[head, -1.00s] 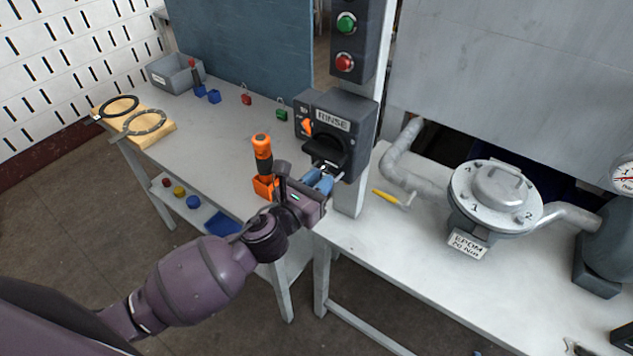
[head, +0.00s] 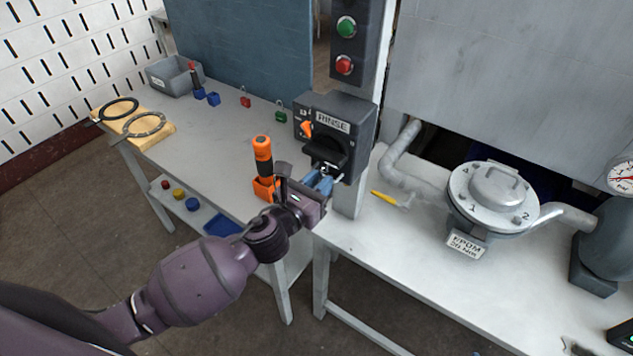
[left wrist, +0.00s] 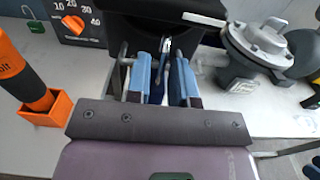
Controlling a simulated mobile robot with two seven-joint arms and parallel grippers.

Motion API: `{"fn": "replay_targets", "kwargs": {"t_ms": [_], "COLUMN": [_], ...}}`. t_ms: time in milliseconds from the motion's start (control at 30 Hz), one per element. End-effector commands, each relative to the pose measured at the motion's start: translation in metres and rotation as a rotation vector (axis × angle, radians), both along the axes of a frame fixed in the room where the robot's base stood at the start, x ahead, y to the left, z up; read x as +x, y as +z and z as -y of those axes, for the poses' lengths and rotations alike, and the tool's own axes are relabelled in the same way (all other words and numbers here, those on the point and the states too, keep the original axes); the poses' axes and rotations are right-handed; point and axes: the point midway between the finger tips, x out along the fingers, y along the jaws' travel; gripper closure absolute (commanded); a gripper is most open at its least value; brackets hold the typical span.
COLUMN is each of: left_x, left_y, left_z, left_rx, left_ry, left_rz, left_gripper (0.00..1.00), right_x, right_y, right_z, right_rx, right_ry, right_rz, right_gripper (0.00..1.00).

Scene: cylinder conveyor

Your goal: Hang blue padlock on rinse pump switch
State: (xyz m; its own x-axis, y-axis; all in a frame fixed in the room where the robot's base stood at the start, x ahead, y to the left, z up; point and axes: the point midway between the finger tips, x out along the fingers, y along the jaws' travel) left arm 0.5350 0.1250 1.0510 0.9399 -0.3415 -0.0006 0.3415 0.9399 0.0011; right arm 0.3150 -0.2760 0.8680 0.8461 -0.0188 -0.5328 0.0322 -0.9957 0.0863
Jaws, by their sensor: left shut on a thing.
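The rinse pump switch is a dark box labelled RINSE (head: 333,122) on the post, with an orange dial and a black handle (head: 325,152) at its front. My left gripper (head: 320,181) is just in front of and below that handle. In the left wrist view its light blue finger pads (left wrist: 161,83) are closed around the blue padlock (left wrist: 157,91), mostly hidden between them. A grey metal shackle rises between the pads close to the black switch part. I cannot tell whether it passes through the switch. My right gripper is not in view.
An orange-handled tool stands in an orange holder (head: 265,188) just left of my gripper. Red (head: 245,102) and green (head: 281,117) padlocks lie on the bench behind. A yellow-handled tool (head: 388,198) and a round flanged housing (head: 492,198) are to the right.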

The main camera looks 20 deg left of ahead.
Motion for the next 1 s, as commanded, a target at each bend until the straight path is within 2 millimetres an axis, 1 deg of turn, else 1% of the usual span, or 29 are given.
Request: {"fn": "replay_targets", "kwargs": {"t_ms": [33, 500, 733, 1000], "left_x": [0.006, 0.007, 0.008, 0.009], "left_y": [0.008, 0.008, 0.006, -0.002], "left_z": [0.001, 0.001, 0.002, 0.002], "left_rx": [-0.007, -0.009, -0.01, -0.009], "left_ry": [0.001, 0.003, 0.003, 0.004], "left_rz": [0.013, 0.014, 0.015, 0.012], "left_gripper": [1.0, 1.0, 1.0, 1.0], "right_x": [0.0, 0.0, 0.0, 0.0], "right_y": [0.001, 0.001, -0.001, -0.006], "right_z": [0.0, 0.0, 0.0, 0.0], "right_rx": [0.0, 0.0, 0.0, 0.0], "right_ry": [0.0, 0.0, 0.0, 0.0], "right_rz": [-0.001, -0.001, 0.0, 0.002], "right_gripper": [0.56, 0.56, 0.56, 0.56]}}
